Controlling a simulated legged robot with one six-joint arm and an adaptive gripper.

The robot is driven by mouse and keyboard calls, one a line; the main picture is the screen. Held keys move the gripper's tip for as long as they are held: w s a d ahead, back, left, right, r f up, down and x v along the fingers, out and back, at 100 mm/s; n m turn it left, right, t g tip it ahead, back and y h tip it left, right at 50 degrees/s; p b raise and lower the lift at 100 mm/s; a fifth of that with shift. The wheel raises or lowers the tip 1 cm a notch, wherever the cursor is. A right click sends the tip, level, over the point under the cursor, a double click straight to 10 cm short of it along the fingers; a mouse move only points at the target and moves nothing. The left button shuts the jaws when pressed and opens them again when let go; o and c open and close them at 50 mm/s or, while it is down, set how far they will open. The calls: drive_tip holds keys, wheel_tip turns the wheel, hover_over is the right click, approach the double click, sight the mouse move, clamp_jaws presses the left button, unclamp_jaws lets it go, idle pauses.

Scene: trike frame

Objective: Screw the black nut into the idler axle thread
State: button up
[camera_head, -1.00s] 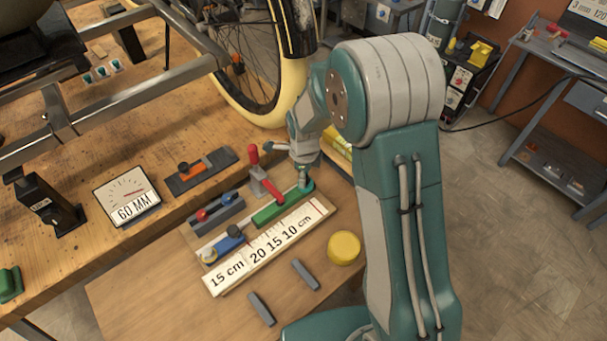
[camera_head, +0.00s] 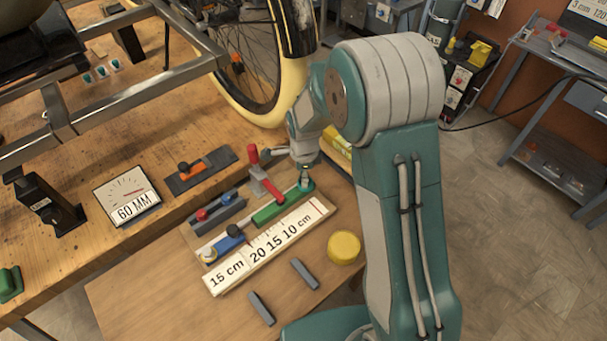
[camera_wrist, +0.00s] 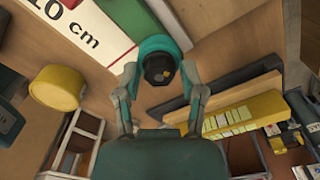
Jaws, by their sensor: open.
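A black nut (camera_wrist: 159,68) shows in the wrist view at the rounded teal end (camera_wrist: 150,43) of the green bar. My gripper (camera_wrist: 160,84) is open, with one finger on each side of the nut. I cannot tell whether the fingers touch it. In the head view my gripper (camera_head: 305,180) points down at the right end of the green bar (camera_head: 277,209), and the nut cannot be made out there. The idler axle thread cannot be identified in either view.
A white length scale (camera_head: 268,248) lies in front of the green bar. A yellow round piece (camera_head: 344,248) and two grey bars (camera_head: 305,274) lie on the wood nearby. A red-handled clamp (camera_head: 262,178) stands close left of my gripper. The trike frame (camera_head: 140,95) and wheel are behind.

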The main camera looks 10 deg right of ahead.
drive_tip(key=shift+n, duration=0.8)
drive_tip(key=shift+n, duration=0.9)
drive_tip(key=shift+n, duration=0.9)
drive_tip(key=shift+n, duration=0.8)
drive_tip(key=shift+c, duration=0.2)
